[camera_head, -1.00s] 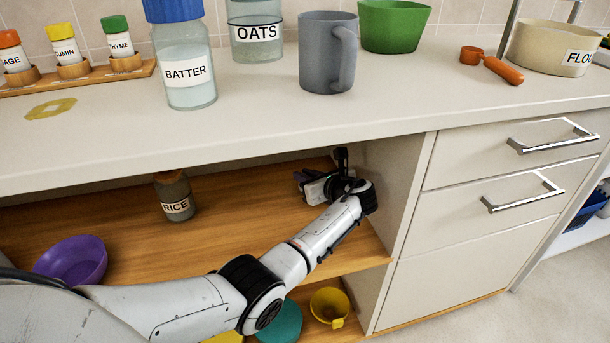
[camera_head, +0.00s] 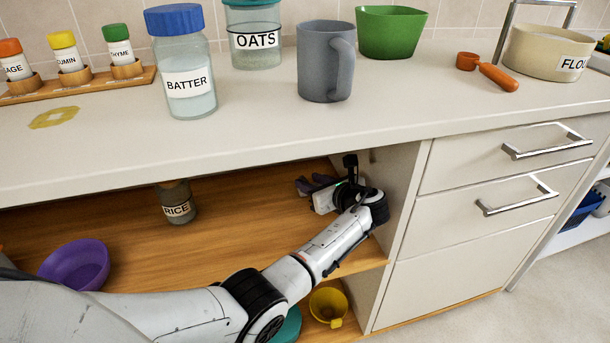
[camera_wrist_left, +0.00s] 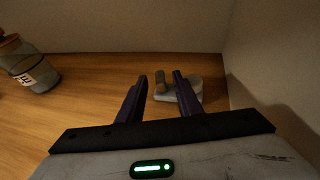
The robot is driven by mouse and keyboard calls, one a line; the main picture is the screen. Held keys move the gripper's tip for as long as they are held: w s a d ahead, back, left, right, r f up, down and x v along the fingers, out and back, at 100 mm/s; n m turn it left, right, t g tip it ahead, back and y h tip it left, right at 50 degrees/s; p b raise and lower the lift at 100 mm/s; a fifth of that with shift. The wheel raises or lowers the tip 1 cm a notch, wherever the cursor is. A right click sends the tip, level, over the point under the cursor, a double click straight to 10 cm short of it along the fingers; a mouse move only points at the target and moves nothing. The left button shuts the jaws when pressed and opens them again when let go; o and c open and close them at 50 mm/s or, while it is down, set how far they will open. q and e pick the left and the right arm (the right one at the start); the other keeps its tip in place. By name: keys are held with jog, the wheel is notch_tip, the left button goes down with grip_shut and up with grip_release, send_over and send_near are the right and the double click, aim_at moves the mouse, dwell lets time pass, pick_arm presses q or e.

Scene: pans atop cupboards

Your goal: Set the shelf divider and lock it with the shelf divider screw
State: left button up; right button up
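My left gripper (camera_head: 308,184) is inside the open shelf bay under the counter, near its right side wall. In the left wrist view its two dark fingers (camera_wrist_left: 161,77) are apart with nothing held between them. A small grey-white object with a brownish upright part (camera_wrist_left: 190,92) lies on the shelf beyond the fingertips, near the back right corner. It is partly hidden by the right finger, and I cannot tell for sure whether it is the shelf divider screw. I cannot make out a shelf divider in these frames. My right gripper is not in view.
A rice jar (camera_head: 178,203) and purple bowl (camera_head: 77,264) stand on the wooden shelf (camera_head: 240,222); a yellow cup (camera_head: 328,306) is below. The counter edge overhangs my arm. A batter jar (camera_head: 189,80) and grey mug (camera_head: 325,65) stand above. The shelf middle is clear.

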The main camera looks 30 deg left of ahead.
pick_arm(q)
jog(key=shift+p+v, duration=0.45)
jog(key=shift+v, duration=1.3)
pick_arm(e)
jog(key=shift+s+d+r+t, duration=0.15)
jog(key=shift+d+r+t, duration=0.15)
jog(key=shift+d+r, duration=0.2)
pick_arm(q)
jog(key=shift+f, duration=0.1)
